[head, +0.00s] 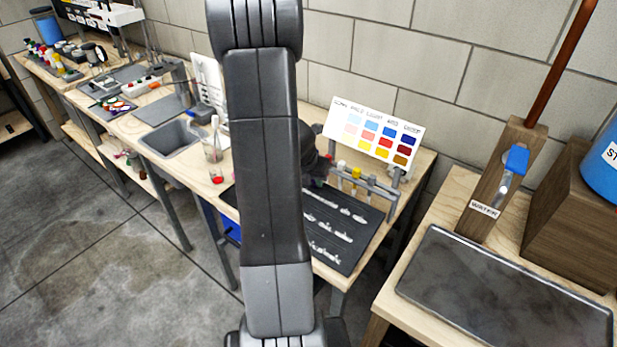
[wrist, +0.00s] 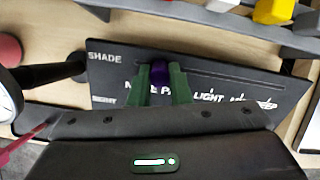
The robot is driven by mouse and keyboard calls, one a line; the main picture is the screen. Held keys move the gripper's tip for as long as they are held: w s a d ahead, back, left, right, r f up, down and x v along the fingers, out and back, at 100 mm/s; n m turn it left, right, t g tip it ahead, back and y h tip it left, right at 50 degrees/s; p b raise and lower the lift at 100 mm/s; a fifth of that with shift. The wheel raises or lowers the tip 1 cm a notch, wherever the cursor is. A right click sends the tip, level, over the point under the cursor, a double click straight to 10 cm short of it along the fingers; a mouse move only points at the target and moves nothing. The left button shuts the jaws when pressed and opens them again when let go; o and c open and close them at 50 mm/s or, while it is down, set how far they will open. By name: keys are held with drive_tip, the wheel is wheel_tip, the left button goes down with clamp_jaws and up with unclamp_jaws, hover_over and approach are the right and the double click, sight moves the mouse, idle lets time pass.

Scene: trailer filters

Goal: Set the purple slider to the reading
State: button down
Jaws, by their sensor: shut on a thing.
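The purple slider (wrist: 158,72) sits on a black board (wrist: 108,72) marked SHADE in the wrist view. My gripper (wrist: 160,77) is shut on it, with a green finger at each side. The slider stands near the left part of a thin line along the board. Words are printed below the line; LIGHT reads clearly and DEEP stands at the right, while those nearer the slider are partly covered by the fingers. In the head view my arm hides the slider and the fingertips.
A colour chart (head: 373,137) with pale to dark patches stands behind a tube rack (head: 369,181). A black mat (head: 345,222) with white lettering lies before it. In the wrist view a round white dial (wrist: 8,103) is at the left and coloured caps (wrist: 272,10) are above.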

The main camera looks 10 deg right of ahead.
sight(338, 196)
drive_tip(key=s+d, duration=0.5)
drive_tip(key=shift+s+d, duration=0.1)
drive_tip(key=c, duration=1.3)
unclamp_jaws()
drive_tip(key=shift+c, duration=0.2)
drive_tip(key=shift+r, duration=0.1)
drive_tip(key=p+v, duration=0.6)
drive_tip(key=v, duration=0.7)
drive_tip(key=shift+r, duration=0.3)
